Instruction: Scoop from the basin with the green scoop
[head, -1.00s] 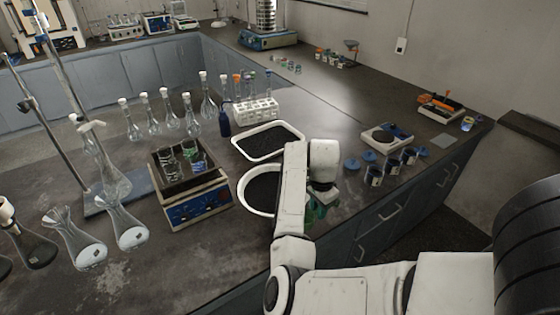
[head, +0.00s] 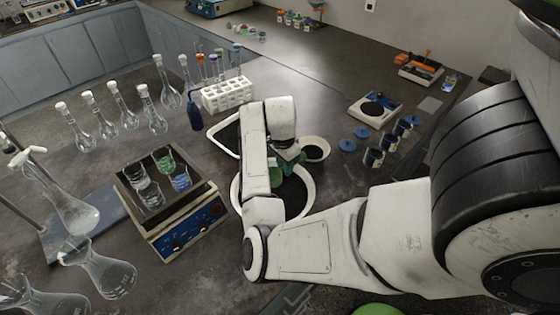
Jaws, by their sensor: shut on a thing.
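The round white basin (head: 313,193) holds dark granular material and stands on the bench in front of me. My arm crosses over it and hides its middle. My gripper (head: 288,158) is over the far part of the basin, shut on the green scoop (head: 277,177). Only a part of the scoop shows beside my arm, low over the basin. I cannot tell whether the scoop touches the material or holds any.
Small dark jars (head: 374,157) and a scale (head: 388,105) stand right.

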